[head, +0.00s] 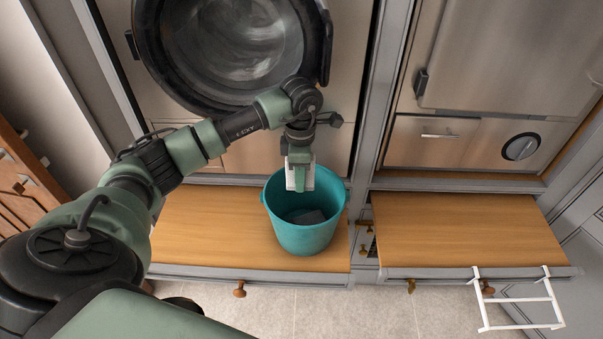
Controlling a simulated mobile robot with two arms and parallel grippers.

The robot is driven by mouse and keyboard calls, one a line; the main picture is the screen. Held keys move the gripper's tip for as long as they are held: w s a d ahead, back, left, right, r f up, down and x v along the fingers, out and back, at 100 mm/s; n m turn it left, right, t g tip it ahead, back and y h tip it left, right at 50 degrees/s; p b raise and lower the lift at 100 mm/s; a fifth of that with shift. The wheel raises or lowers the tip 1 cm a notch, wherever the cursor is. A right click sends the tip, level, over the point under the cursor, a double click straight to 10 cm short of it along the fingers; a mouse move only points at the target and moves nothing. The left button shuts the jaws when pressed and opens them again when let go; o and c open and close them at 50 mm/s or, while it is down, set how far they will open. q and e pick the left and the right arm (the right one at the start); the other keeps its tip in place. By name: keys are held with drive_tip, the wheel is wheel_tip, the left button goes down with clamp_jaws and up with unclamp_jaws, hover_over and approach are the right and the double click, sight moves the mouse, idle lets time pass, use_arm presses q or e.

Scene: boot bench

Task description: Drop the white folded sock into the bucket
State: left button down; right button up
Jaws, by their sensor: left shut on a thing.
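The teal bucket (306,238) stands upright on the left wooden bench top. My left gripper (300,181) points down over the bucket's back rim. It is shut on the white folded sock (290,178), which shows as white edges on both sides of the green fingers. The fingers hide most of the sock. A dark grey item (306,217) lies at the bottom of the bucket; I cannot tell what it is. My right gripper is not in view.
A front-loading machine with a round door (240,45) stands behind the left bench. The right bench top (455,230) is bare, and a white ladder-like rack (520,301) is at its front edge. Bare wood (205,225) lies left of the bucket.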

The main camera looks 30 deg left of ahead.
use_arm(q)
wheel_tip(320, 180, down, 6)
drive_tip(key=b, duration=0.2)
drive_tip(key=shift+d+r+b, duration=0.1)
drive_tip(key=shift+r+b, duration=0.15)
drive_tip(key=shift+b, duration=0.15)
drive_tip(key=c, duration=1)
unclamp_jaws()
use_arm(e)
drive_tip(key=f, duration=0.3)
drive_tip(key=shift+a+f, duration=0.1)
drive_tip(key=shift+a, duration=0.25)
use_arm(q)
wheel_tip(320, 180, up, 8)
drive_tip(key=b, duration=0.2)
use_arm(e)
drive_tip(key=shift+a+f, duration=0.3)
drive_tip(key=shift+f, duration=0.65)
use_arm(q)
drive_tip(key=shift+f, duration=0.2)
